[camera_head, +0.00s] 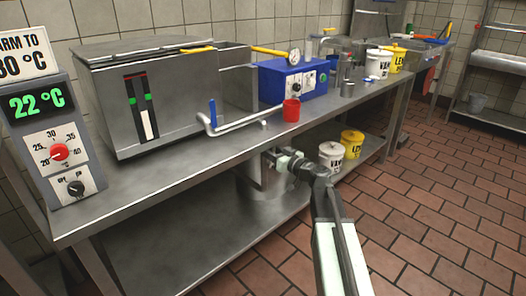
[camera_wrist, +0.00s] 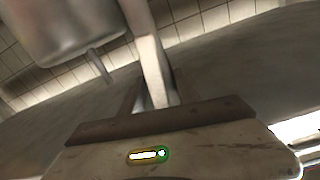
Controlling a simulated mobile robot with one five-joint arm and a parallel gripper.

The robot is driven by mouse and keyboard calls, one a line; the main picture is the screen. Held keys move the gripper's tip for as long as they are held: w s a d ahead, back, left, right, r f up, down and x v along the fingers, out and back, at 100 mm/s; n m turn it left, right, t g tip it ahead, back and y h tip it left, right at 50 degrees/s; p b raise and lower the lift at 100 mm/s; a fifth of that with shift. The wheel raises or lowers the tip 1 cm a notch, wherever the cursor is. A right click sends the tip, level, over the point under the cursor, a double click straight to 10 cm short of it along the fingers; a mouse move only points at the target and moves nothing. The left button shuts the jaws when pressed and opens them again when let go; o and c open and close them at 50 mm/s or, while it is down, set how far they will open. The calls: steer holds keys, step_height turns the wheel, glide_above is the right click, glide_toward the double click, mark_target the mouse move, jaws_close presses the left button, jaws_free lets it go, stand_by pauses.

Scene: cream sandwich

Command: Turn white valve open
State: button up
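In the head view a white pipe (camera_head: 240,124) with an upright blue handle (camera_head: 213,113) leaves the steel tank near the table's front edge. A small white end piece (camera_head: 263,123) shows beside it; I cannot tell which part is the white valve. My gripper (camera_head: 272,156) is below and in front of the table edge, before a steel pot. In the wrist view a pale bar (camera_wrist: 151,55) runs down between the fingers of my gripper (camera_wrist: 156,90). The fingers are apart, but I cannot tell whether they touch the bar.
The steel table (camera_head: 160,185) carries the large steel tank (camera_head: 150,95), a blue box (camera_head: 292,80) and a red cup (camera_head: 291,110). The steel pot (camera_head: 262,185) and white and yellow buckets (camera_head: 331,157) stand on the lower shelf. The tiled floor at right is clear.

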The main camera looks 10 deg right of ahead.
steer(key=v, duration=0.8)
steer(key=shift+w+a, duration=0.1)
